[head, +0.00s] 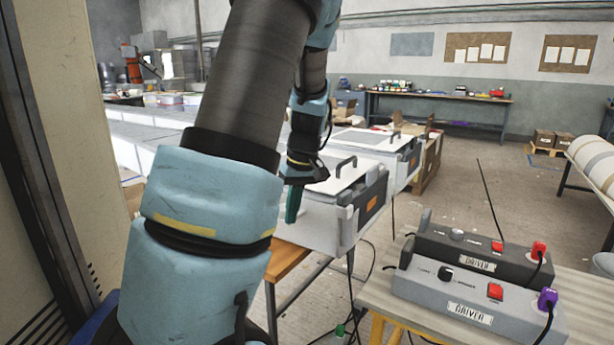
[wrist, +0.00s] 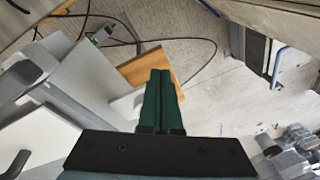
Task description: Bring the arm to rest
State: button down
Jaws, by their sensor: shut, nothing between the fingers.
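My gripper (head: 293,205) hangs pointing down in the middle of the head view, with my blue and dark grey arm bent in front of the camera. In the wrist view its two green fingers (wrist: 161,95) lie side by side, closed together with nothing between them. In that view the fingertips overlap a small wooden surface (wrist: 143,70) in the picture. In the head view the gripper is in front of a white case with a dark front (head: 325,220); I cannot tell the gap between them.
Two driver boxes, one dark (head: 470,252) and one grey (head: 465,292), stand on a table (head: 385,300) at the lower right. Black cables (wrist: 195,42) run over the floor near the cases. A workbench (head: 435,100) stands at the back wall. Open floor (head: 450,185) lies between.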

jog(key=s+a+f+m+t+h, duration=0.1)
jog(key=s+m, duration=0.5)
jog(key=s, duration=0.8)
jog(key=shift+a+f+h, duration=0.15)
jog(key=shift+a+h, duration=0.55)
jog(key=shift+a, duration=0.35)
